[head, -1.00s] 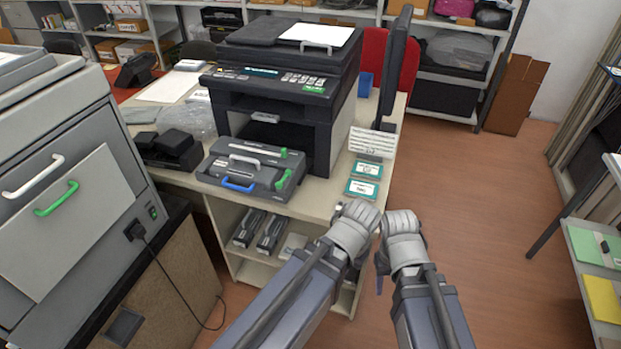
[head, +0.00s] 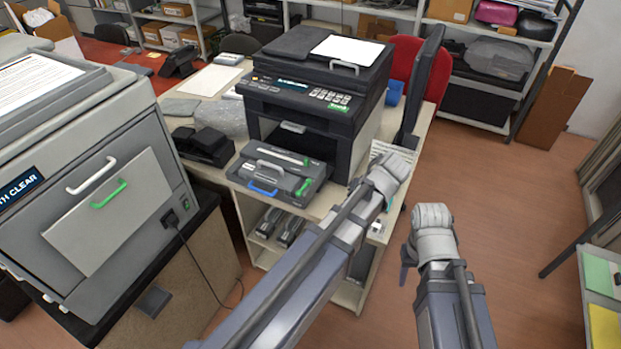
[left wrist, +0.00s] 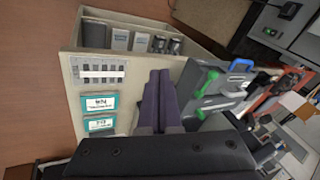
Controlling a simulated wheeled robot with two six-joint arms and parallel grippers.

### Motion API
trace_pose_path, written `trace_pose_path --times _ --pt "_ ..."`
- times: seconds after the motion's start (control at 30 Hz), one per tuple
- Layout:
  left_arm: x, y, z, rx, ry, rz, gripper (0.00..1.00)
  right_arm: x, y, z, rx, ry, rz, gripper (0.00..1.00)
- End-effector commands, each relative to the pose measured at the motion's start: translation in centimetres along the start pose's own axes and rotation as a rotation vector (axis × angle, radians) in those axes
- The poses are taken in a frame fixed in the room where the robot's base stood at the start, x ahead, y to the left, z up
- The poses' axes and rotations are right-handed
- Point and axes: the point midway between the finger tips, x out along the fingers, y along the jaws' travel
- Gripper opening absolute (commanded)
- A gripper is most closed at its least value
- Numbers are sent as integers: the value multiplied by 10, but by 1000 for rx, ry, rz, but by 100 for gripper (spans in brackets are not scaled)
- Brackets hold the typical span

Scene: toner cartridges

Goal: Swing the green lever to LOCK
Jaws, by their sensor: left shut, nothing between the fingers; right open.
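A dark grey toner unit (head: 275,173) lies on the table in front of the printer, with a pale handle on top and a blue handle at its front. Its small green lever (head: 303,188) is at the right front corner; I cannot read its marks. In the left wrist view the unit (left wrist: 208,92) is right of my left gripper (left wrist: 161,78), whose fingers are shut and empty. A gap to the green lever cannot be judged. In the head view the left arm hides those fingers. My right gripper (head: 407,262) is open, off the table's right side, touching nothing.
The black printer (head: 312,95) stands right behind the unit. A black device (head: 203,145) sits to its left. A large grey machine (head: 90,170) with white and green handles fills the left. Labelled teal cards (left wrist: 100,103) lie on the table.

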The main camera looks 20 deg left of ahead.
Motion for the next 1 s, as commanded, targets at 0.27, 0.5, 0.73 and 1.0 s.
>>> trace_pose_path --times 0.27,0.5,0.73,1.0 --pt "-31 -37 -58 -199 67 -91 0 -42 4 2 0 0 0 50" --pt "-32 -43 -65 -234 81 -107 0 -45 4 3 0 0 0 50" --pt "-32 -43 -64 -233 81 -106 0 -44 4 3 0 0 0 50" --pt "-24 -37 -61 -232 80 -106 0 -35 3 2 0 0 0 50"
